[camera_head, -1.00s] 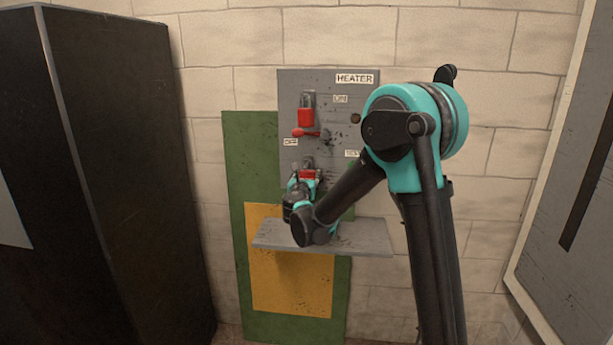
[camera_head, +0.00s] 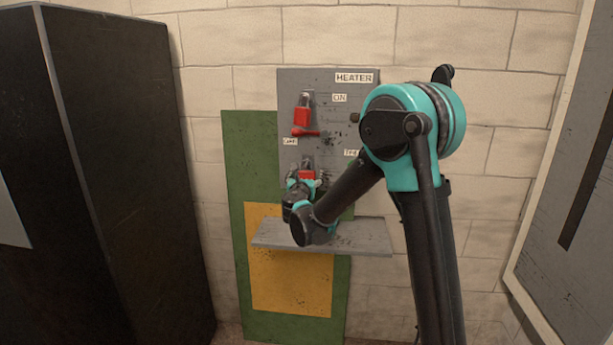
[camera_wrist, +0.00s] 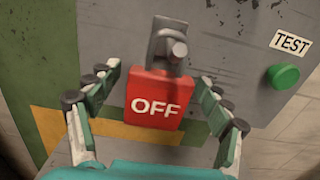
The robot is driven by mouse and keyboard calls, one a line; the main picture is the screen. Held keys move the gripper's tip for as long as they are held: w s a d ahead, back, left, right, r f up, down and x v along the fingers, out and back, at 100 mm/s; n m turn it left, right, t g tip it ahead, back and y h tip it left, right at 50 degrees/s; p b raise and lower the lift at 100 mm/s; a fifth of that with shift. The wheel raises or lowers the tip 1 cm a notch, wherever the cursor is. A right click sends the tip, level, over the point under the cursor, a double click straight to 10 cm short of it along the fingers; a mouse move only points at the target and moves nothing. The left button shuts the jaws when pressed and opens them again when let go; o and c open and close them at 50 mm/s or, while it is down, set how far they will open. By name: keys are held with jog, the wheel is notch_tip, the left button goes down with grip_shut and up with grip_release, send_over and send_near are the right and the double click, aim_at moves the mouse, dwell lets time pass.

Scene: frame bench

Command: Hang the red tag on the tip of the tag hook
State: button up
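The red tag (camera_wrist: 155,100), a square plate marked OFF, hangs face-out just below the grey metal tag hook (camera_wrist: 163,45) in the wrist view. The hook has a round tip pointing outward. The tag's top edge meets the hook's lower part; no hole or loop shows, so I cannot tell how it is attached. My gripper (camera_wrist: 157,78) is open, one finger on each side of the tag, with narrow gaps at both edges. In the head view, the tag (camera_head: 306,175) and hook (camera_head: 307,161) are small, above my gripper (camera_head: 304,186).
The grey HEATER panel (camera_head: 344,100) carries a red-handled switch (camera_head: 302,118) above the tag. A green TEST button (camera_wrist: 283,76) is right of the tag. A grey shelf (camera_head: 365,238) juts out below my gripper. A dark cabinet (camera_head: 125,150) stands left.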

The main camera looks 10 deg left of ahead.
jog(key=s, duration=1.1)
jog(key=s+d+f+m+g+h, duration=0.1)
jog(key=s+d+f+m+g, duration=0.15)
jog(key=d+m, duration=0.4)
jog(key=s+d+f+m+g+h, duration=0.2)
jog(key=s+d+f+m, duration=0.15)
jog(key=d, duration=0.55)
jog(key=s+d+f+m+g+h, duration=0.1)
jog(key=s+d+f+m+g, duration=0.2)
jog(key=d+m, duration=0.4)
jog(key=s+d+f+m+g+y, duration=0.1)
jog(key=s+d+f+m+g, duration=0.3)
jog(key=s+d+f+m, duration=0.6)
jog(key=s+a+f+m+g+y, duration=0.1)
jog(key=s+m, duration=0.3)
jog(key=s, duration=0.1)
jog(key=s+a+f+m+g+y, duration=0.1)
jog(key=s+a+f+m+y, duration=0.1)
jog(key=s+m, duration=0.2)
jog(key=shift+s+a+m+y, duration=0.25)
jog(key=shift+s+m+y, duration=0.05)
jog(key=shift+s, duration=0.4)
jog(key=shift+f, duration=0.1)
